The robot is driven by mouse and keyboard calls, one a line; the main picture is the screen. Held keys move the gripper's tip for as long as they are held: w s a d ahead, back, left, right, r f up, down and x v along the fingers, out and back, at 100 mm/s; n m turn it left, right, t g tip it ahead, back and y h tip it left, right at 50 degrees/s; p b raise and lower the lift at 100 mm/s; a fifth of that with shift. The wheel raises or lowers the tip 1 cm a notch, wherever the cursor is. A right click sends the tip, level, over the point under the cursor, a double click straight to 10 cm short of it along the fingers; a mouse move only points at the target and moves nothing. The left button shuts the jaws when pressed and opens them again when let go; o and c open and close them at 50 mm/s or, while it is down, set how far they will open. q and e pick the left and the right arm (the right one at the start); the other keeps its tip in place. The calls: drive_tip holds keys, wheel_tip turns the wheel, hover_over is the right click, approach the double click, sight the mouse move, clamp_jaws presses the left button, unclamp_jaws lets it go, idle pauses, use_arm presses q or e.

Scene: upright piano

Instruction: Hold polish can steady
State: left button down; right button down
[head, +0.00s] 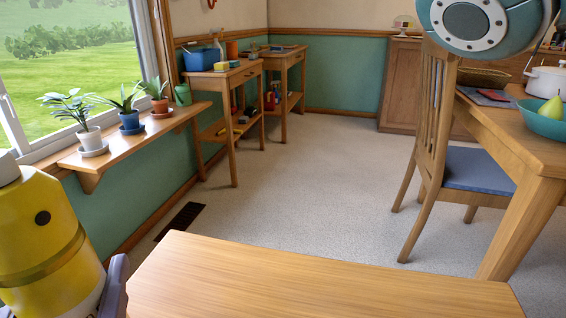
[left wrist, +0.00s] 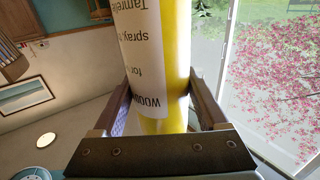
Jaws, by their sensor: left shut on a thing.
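The polish can (head: 45,235) is yellow with a pale cap and a dark round spot, at the lower left of the head view. It appears tilted there, and its lower end is cut off by the frame. My left gripper (left wrist: 160,105) is shut on the can, with one finger on each side of it in the left wrist view. The can (left wrist: 175,60) shows a white printed label, upside down, in that view. One dark finger shows beside the can in the head view. My right gripper is out of view.
A bare wooden surface (head: 300,280) lies in front, right of the can. A sill shelf (head: 140,140) with several potted plants runs under the window. A chair (head: 435,160) and a table (head: 520,150) stand at right. The pale floor (head: 290,180) between is mostly clear.

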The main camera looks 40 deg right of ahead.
use_arm(q)
unclamp_jaws()
